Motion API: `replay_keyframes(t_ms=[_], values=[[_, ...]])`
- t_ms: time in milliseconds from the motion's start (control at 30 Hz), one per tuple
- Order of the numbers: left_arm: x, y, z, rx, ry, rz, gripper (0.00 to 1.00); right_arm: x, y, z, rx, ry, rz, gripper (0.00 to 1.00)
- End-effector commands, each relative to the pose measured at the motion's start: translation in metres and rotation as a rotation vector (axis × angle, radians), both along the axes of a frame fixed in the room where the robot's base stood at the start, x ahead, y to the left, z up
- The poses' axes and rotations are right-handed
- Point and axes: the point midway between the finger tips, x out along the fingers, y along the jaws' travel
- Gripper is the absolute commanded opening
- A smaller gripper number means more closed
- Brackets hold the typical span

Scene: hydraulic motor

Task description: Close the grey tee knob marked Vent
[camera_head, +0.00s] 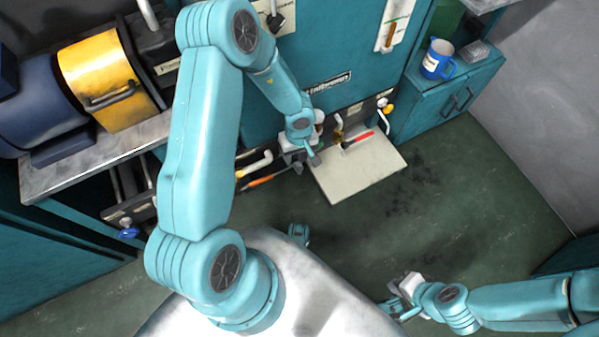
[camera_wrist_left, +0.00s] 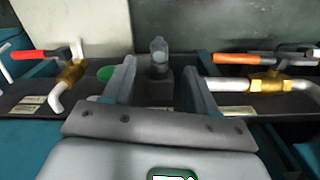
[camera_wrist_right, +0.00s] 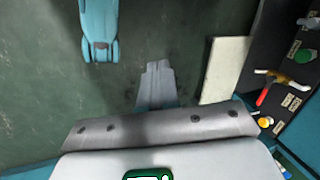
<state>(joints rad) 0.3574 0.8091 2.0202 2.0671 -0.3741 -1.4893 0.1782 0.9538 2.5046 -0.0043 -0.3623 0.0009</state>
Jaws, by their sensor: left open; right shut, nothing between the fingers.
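A grey knob (camera_wrist_left: 160,58) stands on the dark valve panel in the left wrist view, seen between my left gripper's fingers. Its label cannot be read, and its crossbar is not clear. My left gripper (camera_wrist_left: 158,85) is open, with one finger on each side of the knob; I cannot tell whether either finger touches it. In the head view my left gripper (camera_head: 301,160) is low at the panel and hides the knob. My right gripper (camera_head: 402,297) is shut and empty over the floor, away from the panel; its closed fingertips (camera_wrist_right: 157,72) show in the right wrist view.
A red-handled brass valve (camera_wrist_left: 70,72) and a green knob (camera_wrist_left: 106,73) are left of the grey knob. An orange-handled valve (camera_wrist_left: 262,75) is to the right. A pale board (camera_head: 358,170) lies below the panel.

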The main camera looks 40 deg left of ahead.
Motion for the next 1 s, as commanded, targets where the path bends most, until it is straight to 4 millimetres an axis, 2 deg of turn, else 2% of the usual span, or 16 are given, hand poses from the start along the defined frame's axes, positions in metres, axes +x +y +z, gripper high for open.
replay_keyframes(t_ms=[33,200,300,500,800,967,1000], values=[[0.0,0.0,-0.024,-0.001,0.002,-0.001,0.57,0.001,-0.001,-0.019,-0.001,-0.002,-0.005,0.0],[0.0,-0.001,-0.06,-0.001,0.001,-0.003,0.57,0.008,-0.007,-0.044,-0.006,-0.014,-0.031,0.0],[0.0,-0.001,-0.075,-0.001,0.001,-0.003,0.57,0.011,-0.01,-0.054,-0.008,-0.019,-0.04,0.0],[0.001,-0.002,-0.088,-0.001,-0.001,-0.006,0.57,0.015,-0.012,-0.062,-0.01,-0.028,-0.05,0.0],[0.001,-0.002,-0.088,0.0,0.0,-0.005,0.57,0.015,-0.013,-0.061,-0.01,-0.03,-0.051,0.0],[0.001,-0.002,-0.088,0.0,0.0,-0.005,0.05,0.015,-0.012,-0.061,-0.01,-0.029,-0.05,0.0],[0.001,-0.002,-0.088,-0.001,-0.001,-0.005,0.05,0.015,-0.012,-0.061,-0.01,-0.029,-0.05,0.0]])
